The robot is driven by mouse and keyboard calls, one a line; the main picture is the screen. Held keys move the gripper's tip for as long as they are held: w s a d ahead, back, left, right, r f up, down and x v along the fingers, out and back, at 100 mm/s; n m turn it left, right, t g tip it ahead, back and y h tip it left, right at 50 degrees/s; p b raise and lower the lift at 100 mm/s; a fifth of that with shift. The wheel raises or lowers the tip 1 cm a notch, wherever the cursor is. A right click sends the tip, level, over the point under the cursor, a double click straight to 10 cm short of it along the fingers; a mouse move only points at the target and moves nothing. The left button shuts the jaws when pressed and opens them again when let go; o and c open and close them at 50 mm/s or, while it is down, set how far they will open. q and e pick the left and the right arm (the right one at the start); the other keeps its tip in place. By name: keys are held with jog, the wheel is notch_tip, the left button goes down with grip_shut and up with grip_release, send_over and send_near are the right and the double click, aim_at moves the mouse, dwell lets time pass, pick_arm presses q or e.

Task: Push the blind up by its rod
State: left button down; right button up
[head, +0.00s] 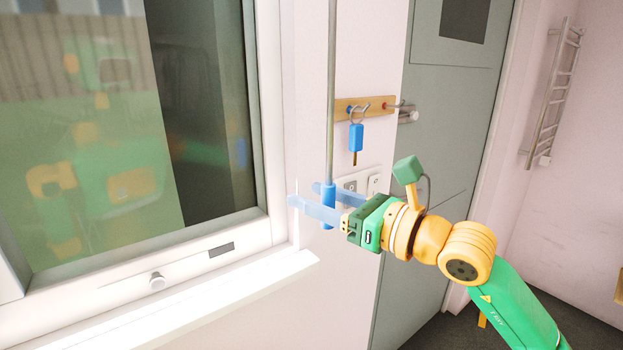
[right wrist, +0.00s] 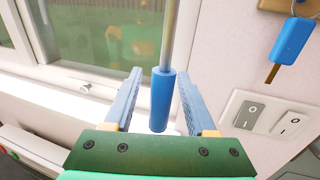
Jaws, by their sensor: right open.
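The thin grey rod (head: 331,90) hangs upright on the pink wall just right of the window, with a blue handle (head: 328,194) at its lower end. My right gripper (head: 304,194) is open at the height of this handle. In the right wrist view, the blue handle (right wrist: 160,102) stands between the two blue fingers of my right gripper (right wrist: 160,74), with a gap on each side. The rod (right wrist: 170,35) rises above it. The rod's upper end is out of view, and I cannot make out the blind. My left gripper is not in view.
The white-framed window (head: 262,110) with its sill (head: 200,300) is at left. A wooden key rack (head: 375,106) with a blue-tagged key (head: 356,138) and wall switches (right wrist: 270,114) are close right of the rod. A grey door (head: 440,150) stands further right.

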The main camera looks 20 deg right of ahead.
jog(key=shift+w+a+f, duration=0.15)
jog(key=shift+w+a, duration=0.1)
jog(key=shift+w, duration=0.3)
jog(key=shift+s, duration=0.1)
grip_shut()
dwell(0.9)
